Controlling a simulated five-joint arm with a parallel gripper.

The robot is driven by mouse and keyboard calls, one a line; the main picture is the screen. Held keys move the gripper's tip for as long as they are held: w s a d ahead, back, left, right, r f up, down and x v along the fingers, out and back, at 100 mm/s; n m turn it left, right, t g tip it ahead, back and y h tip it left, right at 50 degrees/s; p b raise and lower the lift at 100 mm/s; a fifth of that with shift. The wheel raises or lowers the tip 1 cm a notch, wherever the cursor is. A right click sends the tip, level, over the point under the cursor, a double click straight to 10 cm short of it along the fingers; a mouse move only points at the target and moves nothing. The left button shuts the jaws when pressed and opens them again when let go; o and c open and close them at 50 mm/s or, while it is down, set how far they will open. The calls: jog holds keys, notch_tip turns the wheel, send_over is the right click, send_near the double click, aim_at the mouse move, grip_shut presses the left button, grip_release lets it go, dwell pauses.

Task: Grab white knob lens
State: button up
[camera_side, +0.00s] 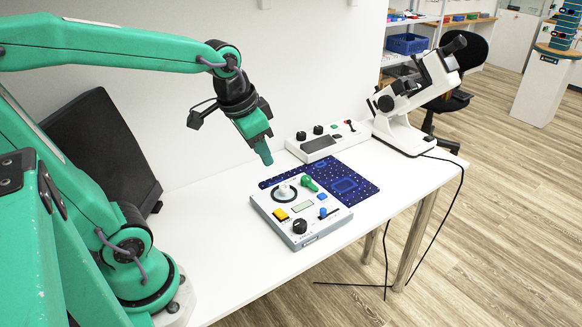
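A small white knob (284,188) stands in a dark ring on the upper left of a light grey control box (322,231). I see no separate loose lens; a white and black lens instrument (402,131) stands at the table's far right end. My gripper (264,153) is above and a little left of the knob, pointing down, apart from it. Its fingers overlap in this view, so I cannot tell whether they are open. I see nothing held.
The box also bears a green knob (309,184), a yellow button (281,214) and a black knob (300,219). It overlaps a dark blue patterned mat (360,188). A second control box (322,146) stands behind. The white table (215,245) is clear at front left.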

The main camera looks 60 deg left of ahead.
jog(key=w+a+f+m+g, duration=0.2)
jog(key=w+a+f, duration=0.3)
jog(key=w, duration=0.2)
jog(key=m+g, duration=0.1)
jog(key=g, duration=0.1)
send_over(284, 186)
notch_tip(284, 186, down, 7)
jog(key=shift+w+d+f, duration=0.1)
jog(key=shift+f, duration=0.1)
jog(key=shift+f, duration=1.3)
jog(key=shift+f, duration=0.1)
jog(key=shift+f, duration=2.5)
jog(key=shift+c, duration=0.2)
jog(key=c, duration=0.6)
